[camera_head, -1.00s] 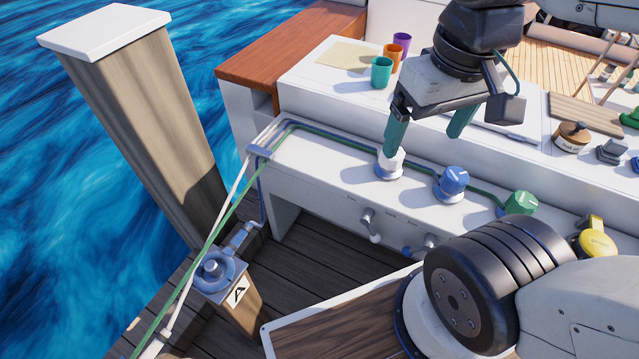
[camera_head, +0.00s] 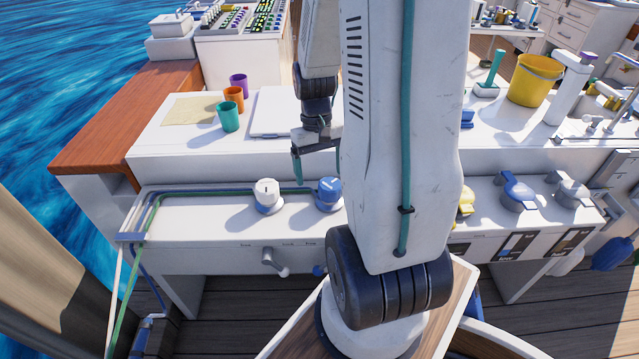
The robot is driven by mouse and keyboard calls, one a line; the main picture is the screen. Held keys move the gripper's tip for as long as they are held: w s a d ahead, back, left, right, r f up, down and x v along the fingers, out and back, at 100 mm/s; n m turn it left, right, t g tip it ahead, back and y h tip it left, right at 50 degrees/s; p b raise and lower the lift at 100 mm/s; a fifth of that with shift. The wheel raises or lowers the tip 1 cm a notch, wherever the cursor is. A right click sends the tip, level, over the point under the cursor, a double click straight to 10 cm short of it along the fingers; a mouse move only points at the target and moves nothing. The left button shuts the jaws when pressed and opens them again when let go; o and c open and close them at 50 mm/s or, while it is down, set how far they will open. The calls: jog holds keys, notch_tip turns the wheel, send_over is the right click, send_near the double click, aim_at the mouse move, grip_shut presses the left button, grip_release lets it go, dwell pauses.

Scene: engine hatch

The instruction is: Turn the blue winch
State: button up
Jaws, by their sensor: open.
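The blue winch (camera_head: 328,192) stands upright on the white ledge, just left of my arm in the head view. Its round cap is blue over a pale and blue base. My gripper (camera_head: 300,172) hangs above and slightly behind it, apart from it. One teal finger points down near the winch's upper left; the other is hidden behind my arm. The jaws are open, with nothing seen between them. A green line and a blue line run along the ledge behind the winches.
A white winch (camera_head: 266,194) stands close to the left of the blue one. Teal (camera_head: 228,117), orange (camera_head: 233,98) and purple (camera_head: 239,84) cups stand on the upper counter. A yellow knob (camera_head: 465,203) and a blue handle (camera_head: 516,191) are to the right. My arm hides the ledge between.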

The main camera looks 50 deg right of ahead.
send_over(331, 184)
jog(key=s+a, duration=0.3)
jog(key=w+d+x, duration=0.1)
jog(key=w+x, duration=0.1)
jog(key=x, duration=0.7)
jog(key=w+d+t, duration=0.1)
jog(key=w+d+f+n+t+h, duration=0.1)
jog(key=d, duration=0.1)
jog(key=shift+w+n+h, duration=0.3)
jog(key=shift+w, duration=0.05)
notch_tip(331, 184, down, 8)
jog(key=shift+r, duration=0.2)
